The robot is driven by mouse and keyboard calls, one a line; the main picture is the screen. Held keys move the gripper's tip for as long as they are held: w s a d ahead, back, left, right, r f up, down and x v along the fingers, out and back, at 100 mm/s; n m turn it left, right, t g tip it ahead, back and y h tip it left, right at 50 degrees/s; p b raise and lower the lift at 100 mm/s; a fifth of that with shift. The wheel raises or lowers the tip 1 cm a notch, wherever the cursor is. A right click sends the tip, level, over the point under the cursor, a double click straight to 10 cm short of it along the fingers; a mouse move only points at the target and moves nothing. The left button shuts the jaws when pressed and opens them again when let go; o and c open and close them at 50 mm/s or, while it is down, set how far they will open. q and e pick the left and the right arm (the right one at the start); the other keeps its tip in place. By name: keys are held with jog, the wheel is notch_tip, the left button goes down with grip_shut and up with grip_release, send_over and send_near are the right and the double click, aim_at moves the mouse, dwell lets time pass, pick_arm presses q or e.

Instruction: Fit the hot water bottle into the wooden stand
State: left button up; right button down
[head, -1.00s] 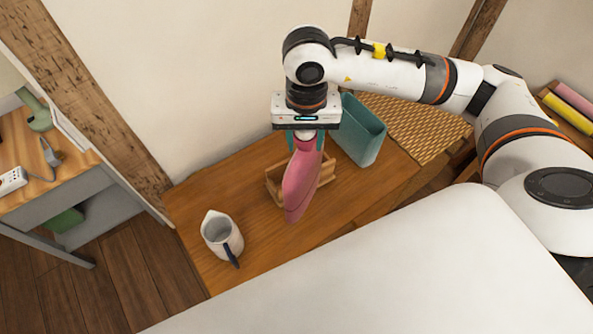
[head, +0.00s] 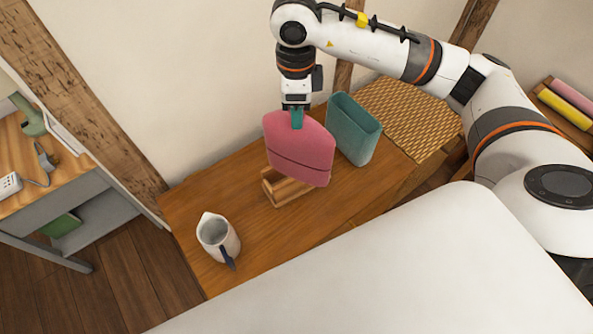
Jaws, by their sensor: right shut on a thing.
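The pink hot water bottle (head: 300,150) hangs upright from my right gripper (head: 296,120), which is shut on its top end. Its broad face now shows towards me. The wooden stand (head: 284,190) is a small slatted holder on the wooden bench, behind and below the bottle, which hides part of it. The bottle's lower edge appears above the stand; I cannot tell whether they touch. My left gripper is not in view.
A teal open container (head: 354,130) stands close to the right of the bottle. A white jug (head: 218,238) with a dark handle stands at the bench's left front. A woven mat (head: 408,117) lies at the right. A white surface fills the foreground.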

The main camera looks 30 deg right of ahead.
jog(key=m, duration=0.2)
jog(key=w+m, duration=0.1)
jog(key=m, duration=0.1)
jog(key=r+m, duration=0.1)
jog(key=m, duration=0.1)
jog(key=shift+w+d, duration=0.4)
jog(key=w+d+r+m, duration=0.2)
jog(key=w+m, duration=0.2)
jog(key=m, duration=1.4)
notch_tip(320, 180, down, 18)
jog(key=shift+d, duration=0.2)
jog(key=shift+w, duration=0.1)
jog(key=c, duration=1.3)
grip_release()
jog(key=shift+f, duration=0.2)
jog(key=o, duration=0.5)
jog(key=shift+r, duration=0.1)
